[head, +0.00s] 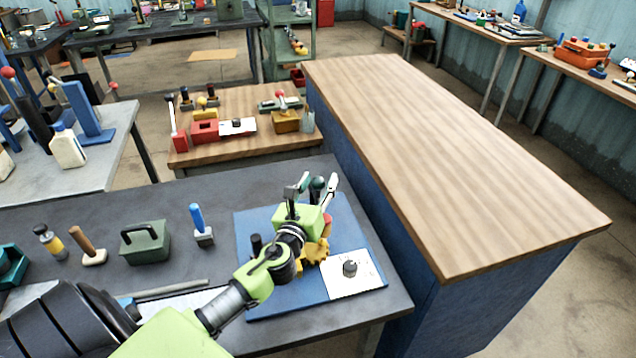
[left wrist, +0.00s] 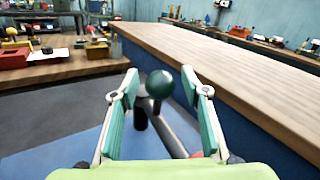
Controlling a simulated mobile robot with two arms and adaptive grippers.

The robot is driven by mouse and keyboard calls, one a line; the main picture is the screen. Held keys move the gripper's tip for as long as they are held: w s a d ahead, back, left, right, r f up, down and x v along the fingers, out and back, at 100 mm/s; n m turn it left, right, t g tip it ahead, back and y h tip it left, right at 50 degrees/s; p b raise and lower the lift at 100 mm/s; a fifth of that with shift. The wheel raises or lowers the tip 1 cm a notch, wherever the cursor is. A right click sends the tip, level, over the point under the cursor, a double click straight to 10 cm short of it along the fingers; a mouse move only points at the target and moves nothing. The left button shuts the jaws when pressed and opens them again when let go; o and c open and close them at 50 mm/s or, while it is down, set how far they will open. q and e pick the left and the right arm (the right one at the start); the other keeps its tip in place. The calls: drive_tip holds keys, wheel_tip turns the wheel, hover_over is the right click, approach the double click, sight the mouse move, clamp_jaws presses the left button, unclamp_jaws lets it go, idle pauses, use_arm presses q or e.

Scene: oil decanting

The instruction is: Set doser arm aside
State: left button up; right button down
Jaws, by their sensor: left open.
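The doser arm appears as a grey lever with a dark green ball knob (left wrist: 160,86) in the left wrist view; the knob shows between the finger pads. My left gripper (head: 313,188) is open above the blue board (head: 249,285) on the dark table, with its fingers on either side of the knob (head: 317,183) in the head view. I cannot tell whether either pad touches it. The left gripper also shows in the left wrist view (left wrist: 160,90). A yellow part (head: 315,251) under the gripper is partly hidden. My right gripper is not in view.
A white plate with a grey knob (head: 353,285) lies on the board's near right. A green box (head: 146,243), a blue-handled tool (head: 198,220) and a brown-handled tool (head: 84,243) stand to the left. The long wooden counter (head: 440,150) at right is bare.

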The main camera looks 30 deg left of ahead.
use_arm(q)
clamp_jaws()
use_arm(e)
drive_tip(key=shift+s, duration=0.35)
